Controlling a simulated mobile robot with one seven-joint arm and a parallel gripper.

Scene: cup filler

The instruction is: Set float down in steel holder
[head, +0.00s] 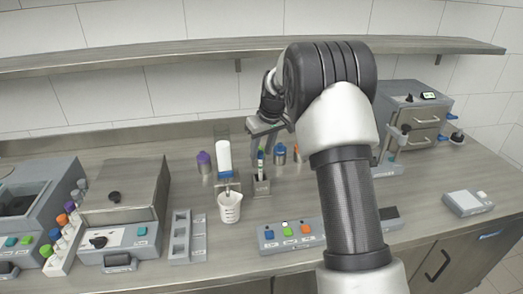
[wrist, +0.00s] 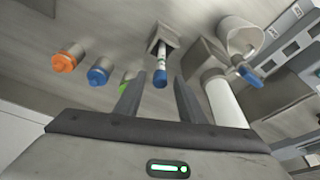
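The float (head: 261,159) is a slim white stick with a blue end. It stands upright in the small grey steel holder (head: 262,186) in the middle of the counter. In the wrist view the float (wrist: 160,76) shows its blue end toward me and its other end inside the square holder (wrist: 157,36). My gripper (head: 263,143) is above the holder. In the wrist view my gripper (wrist: 159,85) is open, with a finger on each side of the float's blue end and a gap on both sides. The part of the float inside the holder is hidden.
A white cup (head: 230,206) stands under a dispenser with a white bottle (head: 223,158), left of the holder. Bottles with purple (head: 204,161), blue (head: 280,154) and orange (wrist: 66,60) caps stand nearby. A button panel (head: 289,234) lies in front; bare counter lies between.

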